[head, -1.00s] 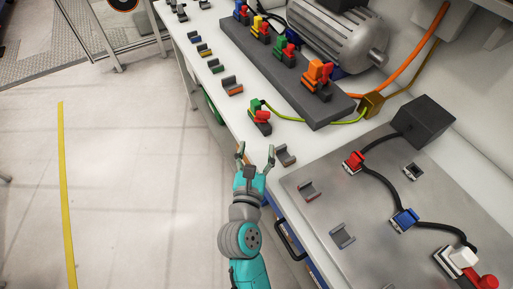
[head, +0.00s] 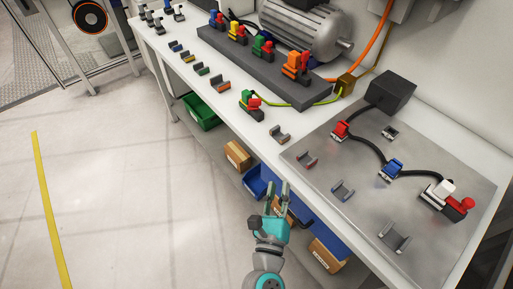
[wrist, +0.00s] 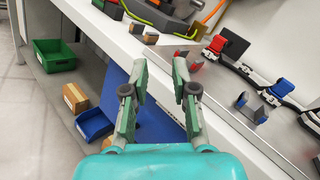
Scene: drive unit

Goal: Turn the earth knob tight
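A small green connector with a red knob (head: 252,101) stands on the white bench near its front edge; a yellow-green cable (head: 294,105) runs from it to a brass-coloured block (head: 345,84). I take this to be the earth knob. My gripper (head: 277,192) is in front of the bench, lower right of the knob in the head view and well apart from it. Its two fingers are spread with nothing between them, as the wrist view also shows (wrist: 160,78). I cannot clearly make out the earth knob in the wrist view.
A dark strip (head: 240,52) with several coloured connectors and a grey motor (head: 305,30) stand behind. A metal plate (head: 335,215) with connectors is at the right. Green (head: 201,112) and blue (head: 254,182) bins sit under the bench. The floor at left is clear.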

